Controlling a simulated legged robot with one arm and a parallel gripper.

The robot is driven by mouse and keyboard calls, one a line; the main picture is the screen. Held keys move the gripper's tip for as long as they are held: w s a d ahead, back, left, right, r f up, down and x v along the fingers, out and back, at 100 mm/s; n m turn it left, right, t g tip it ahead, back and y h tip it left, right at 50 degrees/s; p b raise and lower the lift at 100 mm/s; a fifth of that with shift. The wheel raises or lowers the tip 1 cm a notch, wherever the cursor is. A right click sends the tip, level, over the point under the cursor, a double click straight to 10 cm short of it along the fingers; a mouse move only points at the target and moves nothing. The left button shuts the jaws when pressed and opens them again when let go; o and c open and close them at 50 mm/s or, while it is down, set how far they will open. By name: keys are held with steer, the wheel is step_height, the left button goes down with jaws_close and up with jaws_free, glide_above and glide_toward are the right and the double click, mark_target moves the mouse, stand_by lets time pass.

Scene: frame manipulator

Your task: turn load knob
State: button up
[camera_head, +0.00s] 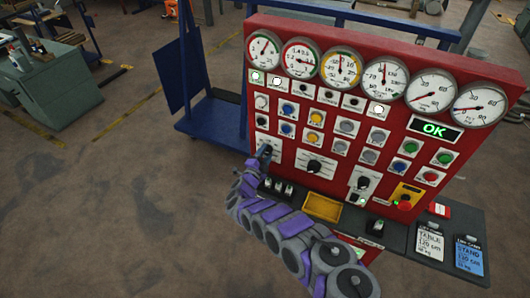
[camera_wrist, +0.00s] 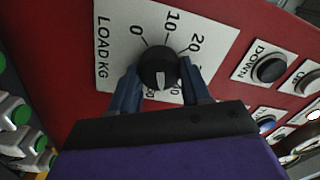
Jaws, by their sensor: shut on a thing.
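The load knob (camera_wrist: 158,66) is a black round knob with a white pointer mark, on a white plate (camera_wrist: 115,30) printed "LOAD KG". In the wrist view its pointer faces down towards my gripper; the numbers 0, 10 and 20 are readable, and those lower down are partly hidden. My gripper (camera_wrist: 160,85) has one dark blue finger on each side of the knob and is shut on it. In the head view, my gripper (camera_head: 265,152) reaches the lower left of the red panel (camera_head: 340,90), where it hides most of the knob.
A second black knob (camera_head: 314,166) and a third (camera_head: 362,184) sit further right, with rows of buttons above. A DOWN button (camera_wrist: 268,70) is beside the load plate. A yellow tray (camera_head: 322,207) and a red emergency button (camera_head: 404,202) are low on the panel. A green OK display (camera_head: 434,129) is lit.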

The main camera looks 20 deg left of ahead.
steer(key=shift+s+f+m, duration=0.1)
steer(key=shift+f+m, duration=0.2)
steer(key=shift+m, duration=0.1)
steer(key=o, duration=0.8)
steer(key=shift+o, duration=1.3)
steer(key=shift+r, duration=0.15)
steer(key=s+a+p, duration=0.1)
steer(key=s, duration=1.6)
steer(key=shift+a+f, duration=0.15)
steer(key=shift+f, duration=0.3)
